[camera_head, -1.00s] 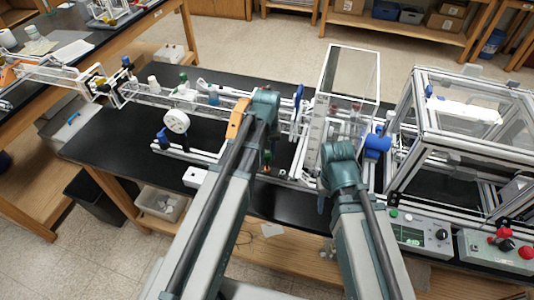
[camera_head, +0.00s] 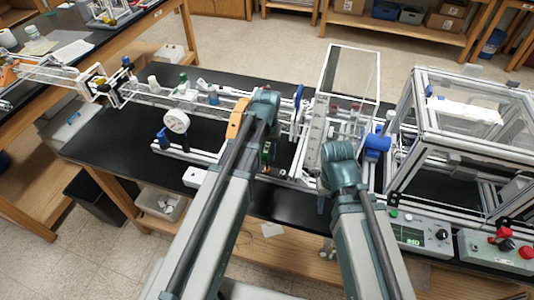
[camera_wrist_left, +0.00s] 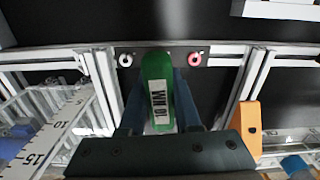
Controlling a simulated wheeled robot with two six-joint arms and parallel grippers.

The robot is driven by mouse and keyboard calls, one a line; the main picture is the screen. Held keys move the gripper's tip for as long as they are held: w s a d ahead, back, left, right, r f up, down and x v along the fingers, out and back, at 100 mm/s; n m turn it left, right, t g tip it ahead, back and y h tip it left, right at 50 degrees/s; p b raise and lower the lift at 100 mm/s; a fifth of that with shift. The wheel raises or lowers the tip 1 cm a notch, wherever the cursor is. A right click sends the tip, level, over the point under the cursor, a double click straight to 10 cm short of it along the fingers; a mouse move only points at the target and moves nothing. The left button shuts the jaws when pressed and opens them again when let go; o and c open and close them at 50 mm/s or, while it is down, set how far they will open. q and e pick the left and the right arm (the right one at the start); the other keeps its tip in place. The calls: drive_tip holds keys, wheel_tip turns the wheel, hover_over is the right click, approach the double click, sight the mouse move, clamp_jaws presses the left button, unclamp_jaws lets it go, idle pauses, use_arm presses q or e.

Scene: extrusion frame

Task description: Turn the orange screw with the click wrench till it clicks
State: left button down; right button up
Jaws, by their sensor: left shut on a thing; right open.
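The click wrench has a green handle (camera_wrist_left: 157,90) with a white label reading "WN 10". My left gripper (camera_wrist_left: 158,105) is shut on it in the left wrist view. The wrench's tip is hidden beneath the handle, over a dark plate with a white ring (camera_wrist_left: 125,60) and a pink-red ring (camera_wrist_left: 195,59) on either side. No orange screw can be made out. In the head view the green handle (camera_head: 265,153) shows small beside my left forearm. My right gripper (camera_head: 321,203) is mostly hidden behind its own arm, low by the table's front edge, apart from the wrench.
An orange bracket (camera_wrist_left: 250,124) stands close right of the left gripper. A ruled scale (camera_wrist_left: 55,133) lies to the left. In the head view a white dial (camera_head: 176,121), a clear panel (camera_head: 349,75) and a framed enclosure (camera_head: 470,110) surround the arms.

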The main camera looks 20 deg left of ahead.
idle(0.3)
use_arm(q)
drive_tip(key=shift+m, duration=0.8)
drive_tip(key=shift+m, duration=0.8)
drive_tip(key=shift+n, duration=0.9)
drive_tip(key=shift+r+p, duration=1.5)
